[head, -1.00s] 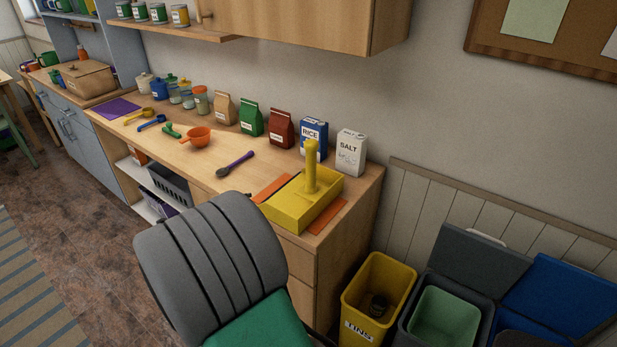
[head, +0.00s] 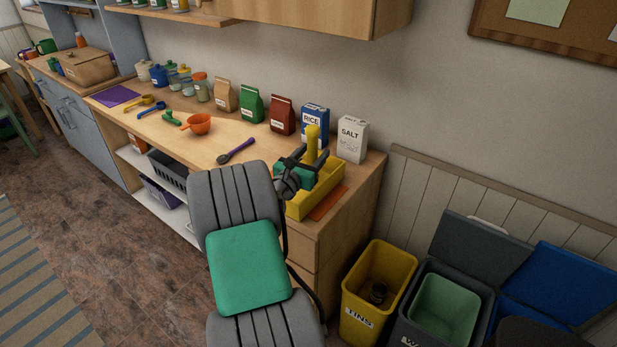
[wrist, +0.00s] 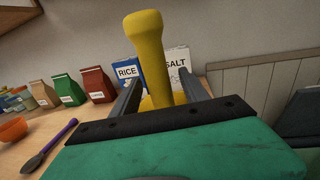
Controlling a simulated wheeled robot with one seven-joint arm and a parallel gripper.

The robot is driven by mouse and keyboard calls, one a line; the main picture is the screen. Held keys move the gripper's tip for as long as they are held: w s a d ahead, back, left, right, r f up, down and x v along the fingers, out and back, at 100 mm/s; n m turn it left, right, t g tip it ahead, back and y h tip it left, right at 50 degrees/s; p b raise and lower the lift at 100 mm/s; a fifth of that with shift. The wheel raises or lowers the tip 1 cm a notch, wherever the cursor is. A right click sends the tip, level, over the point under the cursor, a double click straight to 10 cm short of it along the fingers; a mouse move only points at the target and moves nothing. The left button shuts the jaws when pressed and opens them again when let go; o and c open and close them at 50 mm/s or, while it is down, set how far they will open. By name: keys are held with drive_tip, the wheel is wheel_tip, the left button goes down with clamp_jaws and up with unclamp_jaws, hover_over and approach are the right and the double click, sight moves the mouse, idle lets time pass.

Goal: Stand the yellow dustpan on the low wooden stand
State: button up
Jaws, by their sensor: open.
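The yellow dustpan (head: 318,192) sits at the right end of the wooden counter, its thick handle pointing up. It rests on or over an orange mat (head: 329,203). My gripper (head: 311,160) is open, with one finger on each side of the handle. In the wrist view the handle (wrist: 150,50) rises between the open fingers (wrist: 160,88); I cannot tell whether they touch it. My gripper hides part of the pan. I cannot pick out a low wooden stand in these views.
A salt box (head: 352,139), a rice box (head: 315,120) and a red bag (head: 282,114) stand behind the dustpan. A yellow bin (head: 378,290) and other bins stand on the floor at right.

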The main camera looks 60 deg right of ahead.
drive_tip(key=shift+c, duration=0.4)
clamp_jaws()
idle(1.0)
